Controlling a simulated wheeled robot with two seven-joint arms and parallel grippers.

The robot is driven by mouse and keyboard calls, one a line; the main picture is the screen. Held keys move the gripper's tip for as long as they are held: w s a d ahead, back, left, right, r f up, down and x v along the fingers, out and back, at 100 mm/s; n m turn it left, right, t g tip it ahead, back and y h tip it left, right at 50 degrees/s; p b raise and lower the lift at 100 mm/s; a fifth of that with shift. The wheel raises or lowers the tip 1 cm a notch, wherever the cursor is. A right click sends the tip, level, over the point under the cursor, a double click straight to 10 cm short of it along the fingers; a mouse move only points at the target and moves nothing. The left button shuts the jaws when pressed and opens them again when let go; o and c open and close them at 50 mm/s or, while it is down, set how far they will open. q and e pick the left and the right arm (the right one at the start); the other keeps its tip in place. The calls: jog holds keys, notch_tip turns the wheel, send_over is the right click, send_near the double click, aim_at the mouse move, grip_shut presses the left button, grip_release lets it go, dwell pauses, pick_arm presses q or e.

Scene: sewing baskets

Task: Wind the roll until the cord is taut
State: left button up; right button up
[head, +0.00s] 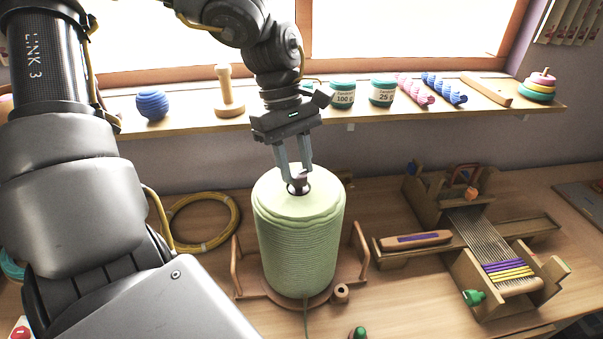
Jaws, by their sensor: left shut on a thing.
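A large light green roll (297,240) of wound cord stands upright on a brown wooden stand (268,292) with curved side handles. My left gripper (297,180) comes down from above and is shut on the small dark knob (299,186) at the top centre of the roll. A thin strand of cord (305,318) runs from the roll's foot toward the bottom edge of the view. Its far end is out of view, and I cannot tell how tight it is. My right gripper is not in view.
A small wooden loom (480,242) stands to the right, with a shuttle (411,240) beside it. A yellow coil (238,222) lies at the left, close to the roll. A shelf (220,120) behind holds jars and toys. My arm covers the lower left.

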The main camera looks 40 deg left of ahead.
pick_arm(q)
jog(key=shift+w+m+g, duration=0.1)
jog(key=shift+m+g, duration=0.2)
jog(key=shift+m, duration=0.7)
jog(key=shift+m, duration=0.9)
jog(key=shift+w+d+m+g+y+p, duration=0.1)
jog(key=shift+m+g+y+p, duration=0.25)
jog(key=shift+m, duration=0.55)
jog(key=o, duration=0.7)
jog(key=shift+r, duration=0.1)
